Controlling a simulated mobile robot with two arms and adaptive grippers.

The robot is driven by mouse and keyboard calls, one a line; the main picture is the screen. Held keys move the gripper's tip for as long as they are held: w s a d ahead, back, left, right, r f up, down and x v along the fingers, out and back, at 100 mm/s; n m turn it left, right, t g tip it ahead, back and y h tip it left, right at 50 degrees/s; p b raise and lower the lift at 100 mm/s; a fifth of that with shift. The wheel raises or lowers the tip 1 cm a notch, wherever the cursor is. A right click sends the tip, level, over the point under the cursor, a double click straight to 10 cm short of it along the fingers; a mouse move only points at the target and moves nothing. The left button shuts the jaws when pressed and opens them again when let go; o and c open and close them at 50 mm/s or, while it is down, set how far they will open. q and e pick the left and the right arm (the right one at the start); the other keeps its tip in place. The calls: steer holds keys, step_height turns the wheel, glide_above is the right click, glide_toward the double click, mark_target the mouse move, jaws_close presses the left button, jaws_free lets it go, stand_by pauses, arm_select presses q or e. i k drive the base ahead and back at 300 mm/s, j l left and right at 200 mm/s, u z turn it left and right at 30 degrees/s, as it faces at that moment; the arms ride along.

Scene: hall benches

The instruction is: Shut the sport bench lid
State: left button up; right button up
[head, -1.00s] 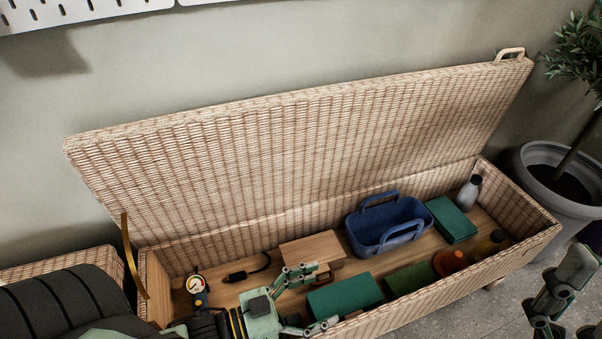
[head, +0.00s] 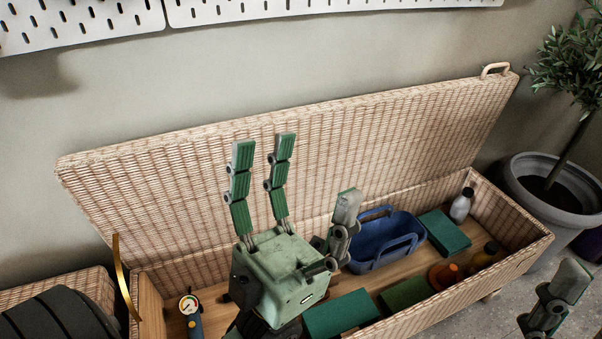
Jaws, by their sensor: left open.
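The wicker sport bench stands against the wall with its lid (head: 390,140) raised and leaning back. A light handle (head: 495,68) sits at the lid's top right corner. A brass-coloured stay (head: 124,275) shows at the left end. My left gripper (head: 300,175) is open and empty, its fingers pointing up in front of the lid; whether they touch it I cannot tell. My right gripper (head: 552,300) is only partly in view at the lower right, outside the bench, and its jaw state is unclear.
The open bench holds a blue caddy (head: 378,243), green boxes (head: 340,313), a grey bottle (head: 462,205), an orange item (head: 445,273) and a pump with a gauge (head: 190,312). A potted plant (head: 555,200) stands close at the right. A pegboard (head: 330,8) hangs above.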

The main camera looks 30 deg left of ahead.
mark_target(157, 198)
steer(key=i+l+u, duration=0.2)
steer(key=u, duration=0.15)
steer(key=i+l+u, duration=0.15)
steer(key=l+u, duration=0.25)
steer(key=i+l+u, duration=0.1)
steer(key=l+u, duration=0.25)
